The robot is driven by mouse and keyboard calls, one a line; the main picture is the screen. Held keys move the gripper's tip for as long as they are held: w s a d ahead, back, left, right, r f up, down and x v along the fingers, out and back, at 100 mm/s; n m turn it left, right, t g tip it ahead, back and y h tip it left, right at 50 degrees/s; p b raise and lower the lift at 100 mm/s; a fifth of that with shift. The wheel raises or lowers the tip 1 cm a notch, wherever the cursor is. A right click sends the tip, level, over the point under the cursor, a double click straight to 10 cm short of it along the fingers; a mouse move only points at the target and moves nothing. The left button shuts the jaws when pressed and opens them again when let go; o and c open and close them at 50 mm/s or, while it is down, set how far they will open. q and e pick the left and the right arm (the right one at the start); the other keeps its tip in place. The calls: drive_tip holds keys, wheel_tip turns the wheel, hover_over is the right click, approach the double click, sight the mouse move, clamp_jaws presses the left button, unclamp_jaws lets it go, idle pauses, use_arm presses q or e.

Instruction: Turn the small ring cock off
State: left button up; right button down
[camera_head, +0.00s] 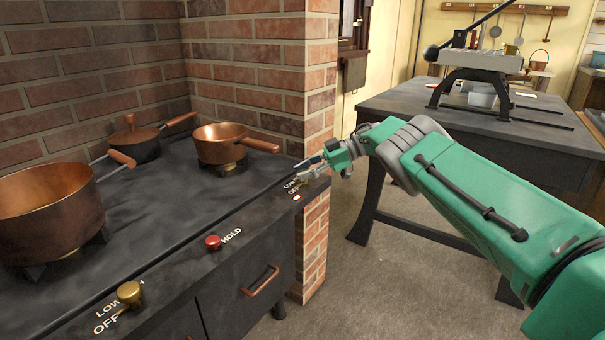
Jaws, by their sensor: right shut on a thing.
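The black stove top (160,215) fills the left of the view. The small ring cock (304,181) is at the stove's far right front corner, beside its LOW and OFF marks. My right gripper (308,169) reaches in from the right on its green arm and is shut at this cock, which its fingers partly hide. The angle of the cock cannot be made out. A larger brass cock (129,293) sits at the near front edge by another LOW and OFF pair. My left gripper is not in view.
A small copper pan (221,146) stands on the far burner, its handle pointing toward my right gripper. A large copper pot (45,215), a lidded pan (137,142) and a red HOLD button (213,242) are further left. A brick pillar (265,75) rises behind; a dark table (400,105) stands right.

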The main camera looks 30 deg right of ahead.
drive_tip(key=shift+s+d+f, duration=0.15)
drive_tip(key=shift+d+f, duration=0.1)
drive_tip(key=shift+f, duration=0.2)
drive_tip(key=c, duration=1.1)
unclamp_jaws()
drive_tip(key=shift+d+f, duration=0.1)
drive_tip(key=shift+d, duration=0.1)
drive_tip(key=shift+w+r, duration=0.2)
drive_tip(key=shift+r, duration=0.4)
wheel_tip(320, 180, up, 9)
drive_tip(key=shift+d+f, duration=0.1)
drive_tip(key=shift+d, duration=0.05)
